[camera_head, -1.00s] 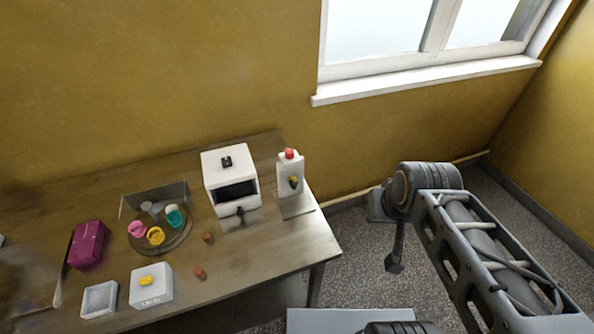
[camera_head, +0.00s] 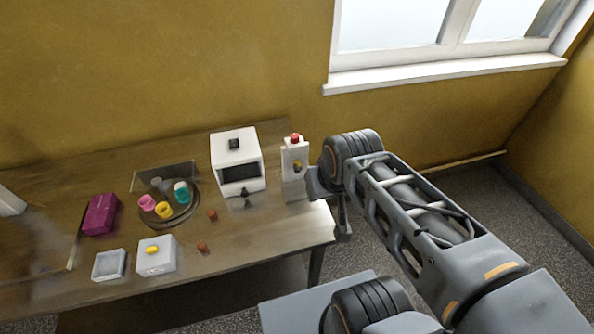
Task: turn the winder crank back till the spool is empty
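A white upright unit (camera_head: 293,148) with a red top stands at the table's right end. A small yellow and dark part (camera_head: 297,166) on its front may be the winder crank, but it is too small to be sure. I cannot make out a spool or anything wound on it. My gripper (camera_head: 343,229) hangs below the wrist, just off the table's right edge, to the right of and below the upright unit. It is apart from the dark part. Its fingers are too small and dark to show whether they are open.
A white box machine (camera_head: 239,145) with a dark opening stands left of the upright unit. A round tray (camera_head: 188,219) holds pink, yellow and teal cups. A magenta box (camera_head: 101,214), a white block with a yellow knob (camera_head: 166,263) and a shallow tray (camera_head: 109,265) lie further left.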

